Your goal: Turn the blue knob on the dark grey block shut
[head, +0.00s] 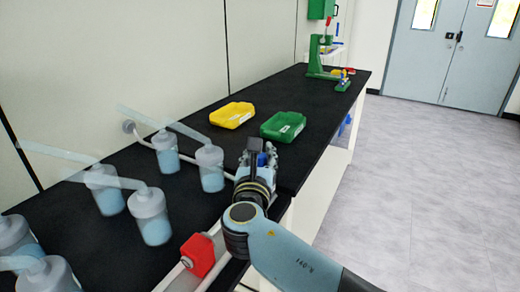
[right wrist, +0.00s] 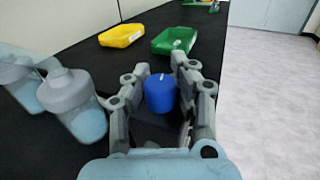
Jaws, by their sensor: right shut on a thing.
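The blue knob (right wrist: 160,93) stands upright between the two fingers of my right gripper (right wrist: 160,76) in the right wrist view. The fingers are closed around its sides. A small part of the knob (head: 262,160) shows between the fingers in the head view, where my right gripper (head: 256,155) is over the black bench. The dark grey block (right wrist: 157,132) shows partly below the knob in the right wrist view; the fingers hide much of it. My left gripper is not in view.
Several grey-capped bottles with blue liquid (head: 155,228) stand left of my right gripper, close to it. A yellow tray (head: 232,115) and a green tray (head: 283,126) lie beyond it on the bench. A red block (head: 198,255) is nearer. Open floor lies to the right.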

